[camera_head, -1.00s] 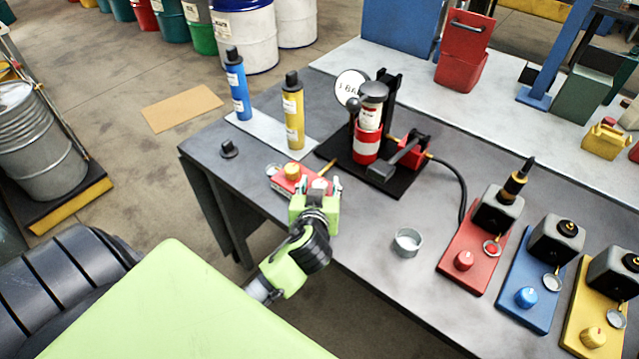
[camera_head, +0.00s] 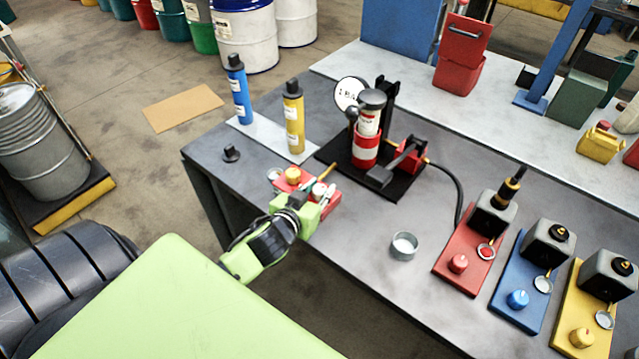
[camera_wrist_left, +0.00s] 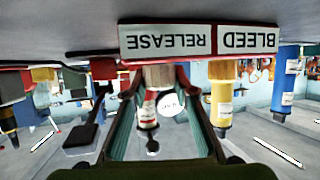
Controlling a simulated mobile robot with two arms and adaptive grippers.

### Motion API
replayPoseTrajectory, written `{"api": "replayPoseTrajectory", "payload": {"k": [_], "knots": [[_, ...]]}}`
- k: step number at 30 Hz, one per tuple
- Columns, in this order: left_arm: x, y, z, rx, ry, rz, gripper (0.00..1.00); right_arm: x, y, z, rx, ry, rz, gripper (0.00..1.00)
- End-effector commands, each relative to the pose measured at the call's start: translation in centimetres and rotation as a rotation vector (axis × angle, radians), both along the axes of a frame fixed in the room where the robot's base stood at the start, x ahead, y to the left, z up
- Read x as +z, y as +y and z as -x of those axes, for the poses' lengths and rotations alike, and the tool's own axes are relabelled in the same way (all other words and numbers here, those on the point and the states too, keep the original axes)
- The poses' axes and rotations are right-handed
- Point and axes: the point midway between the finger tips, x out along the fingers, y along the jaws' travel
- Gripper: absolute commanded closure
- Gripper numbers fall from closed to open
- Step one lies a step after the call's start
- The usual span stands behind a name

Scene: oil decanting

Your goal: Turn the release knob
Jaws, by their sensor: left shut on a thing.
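The red block (camera_head: 280,184) sits at the table's near edge in the head view, with a yellow knob on its left part. In the left wrist view, which is upside down, it carries a RELEASE label (camera_wrist_left: 165,42) and a BLEED label (camera_wrist_left: 248,40). The tan release knob (camera_wrist_left: 158,76) is beside the RELEASE label. My left gripper (camera_head: 322,191) is shut on this knob; its fingers (camera_wrist_left: 159,88) lie on both sides of it. The yellow bleed knob (camera_wrist_left: 222,70) is beside the fingers, apart from them. My right gripper is out of view.
A press with a red and white cylinder (camera_head: 366,148) stands behind the block. Blue (camera_head: 239,92) and yellow (camera_head: 293,118) bottles stand at the back left. A metal cup (camera_head: 404,246) and red, blue and yellow stations (camera_head: 462,240) are to the right.

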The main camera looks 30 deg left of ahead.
Motion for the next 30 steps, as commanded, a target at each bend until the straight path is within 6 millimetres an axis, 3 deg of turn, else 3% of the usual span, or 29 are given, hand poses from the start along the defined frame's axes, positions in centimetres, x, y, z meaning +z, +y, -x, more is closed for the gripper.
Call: {"api": "replayPoseTrajectory", "payload": {"k": [3,11,30], "knots": [[0.4,0.3,0.1,-0.113,0.005,-0.009,0.95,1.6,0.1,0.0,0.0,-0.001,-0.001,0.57],[0.1,0.4,-0.1,-0.356,0.005,-0.012,0.95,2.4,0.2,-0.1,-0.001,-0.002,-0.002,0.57],[-0.1,0.4,-0.4,-0.818,-0.003,-0.011,0.95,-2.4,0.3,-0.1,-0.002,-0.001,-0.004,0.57]]}}
